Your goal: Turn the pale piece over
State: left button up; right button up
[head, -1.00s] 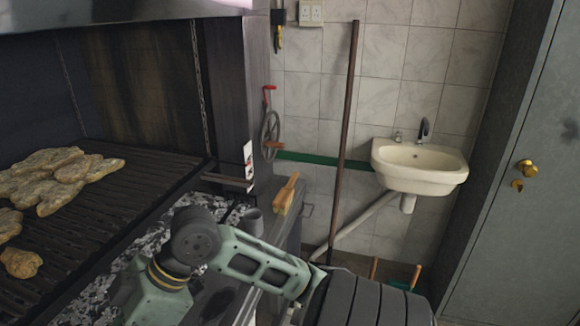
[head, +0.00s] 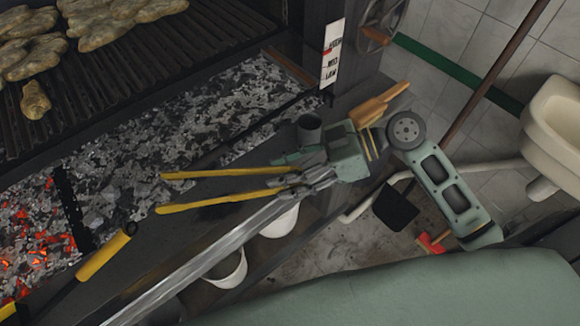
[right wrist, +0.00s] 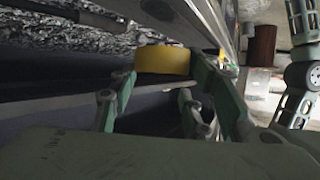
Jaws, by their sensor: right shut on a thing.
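Several tan pieces of meat (head: 125,17) lie on the dark grill grate (head: 190,70) at upper left. A small separate piece (head: 36,100) lies nearer the grate's front edge. I cannot tell which one is the pale piece. My right gripper (head: 303,183) is over the counter right of the coals, well away from the meat. It is shut on a yellow two-armed tool (head: 225,198) that looks like tongs, its arms pointing left. In the right wrist view a yellow part (right wrist: 163,60) sits between the fingers. My left gripper is not in view.
Coals (head: 180,120) fill the bed, glowing at far left (head: 35,245). A yellow-handled tool (head: 105,252) lies at lower left. White buckets (head: 228,268) sit below; a sink (head: 555,125) is at right.

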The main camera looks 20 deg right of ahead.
pick_arm(q)
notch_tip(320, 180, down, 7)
jog(key=b, duration=0.7)
pick_arm(e)
notch_tip(320, 180, down, 10)
jog(key=shift+a+r, duration=0.2)
jog(key=shift+r, duration=0.05)
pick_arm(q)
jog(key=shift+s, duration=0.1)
pick_arm(e)
jog(key=shift+s, duration=0.1)
jog(key=o, duration=0.8)
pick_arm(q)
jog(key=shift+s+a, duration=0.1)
pick_arm(e)
jog(key=v, duration=1.2)
